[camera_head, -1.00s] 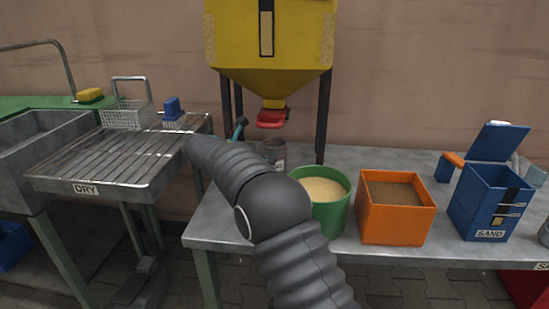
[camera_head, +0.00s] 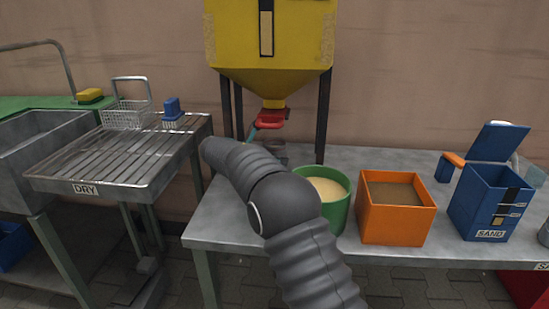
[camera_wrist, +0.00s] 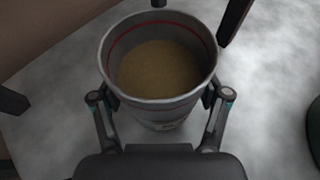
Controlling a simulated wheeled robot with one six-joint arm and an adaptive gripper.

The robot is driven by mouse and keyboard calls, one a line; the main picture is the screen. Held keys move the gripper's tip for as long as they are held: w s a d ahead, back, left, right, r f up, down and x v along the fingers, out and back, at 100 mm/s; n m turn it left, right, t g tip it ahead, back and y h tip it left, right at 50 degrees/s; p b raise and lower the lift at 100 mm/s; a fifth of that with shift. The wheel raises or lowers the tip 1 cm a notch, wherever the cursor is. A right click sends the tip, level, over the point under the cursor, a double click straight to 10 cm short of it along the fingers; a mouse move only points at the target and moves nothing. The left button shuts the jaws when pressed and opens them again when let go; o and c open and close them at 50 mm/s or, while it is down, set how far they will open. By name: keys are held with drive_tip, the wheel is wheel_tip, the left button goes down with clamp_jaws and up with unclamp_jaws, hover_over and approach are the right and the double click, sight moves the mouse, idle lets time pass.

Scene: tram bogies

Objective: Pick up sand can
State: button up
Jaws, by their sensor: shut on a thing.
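The sand can is a grey round can (camera_wrist: 120,42) with a red ring inside its wall and brown sand in it. It stands upright between the two fingers of my gripper (camera_wrist: 160,97) in the wrist view. The fingers are shut on its sides. In the head view my dark arm hides most of the can, below the red outlet of the yellow hopper. I cannot tell whether the can's bottom touches the table.
The yellow hopper (camera_head: 270,50) with its red outlet (camera_head: 271,118) hangs above, on dark legs. On the grey table (camera_head: 215,222) stand a green tub (camera_head: 336,215), an orange box (camera_head: 396,220) and a blue SAND box (camera_head: 487,205). A drying rack (camera_head: 115,158) is at left.

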drive_tip(key=shift+r, duration=0.1)
idle(0.3)
drive_tip(key=shift+s+a+r, duration=0.65)
drive_tip(key=shift+a+r, duration=0.1)
drive_tip(key=shift+r, duration=0.05)
drive_tip(key=r+v, duration=0.1)
drive_tip(key=v, duration=1.2)
drive_tip(key=shift+p, duration=0.45)
drive_tip(key=shift+r, duration=0.1)
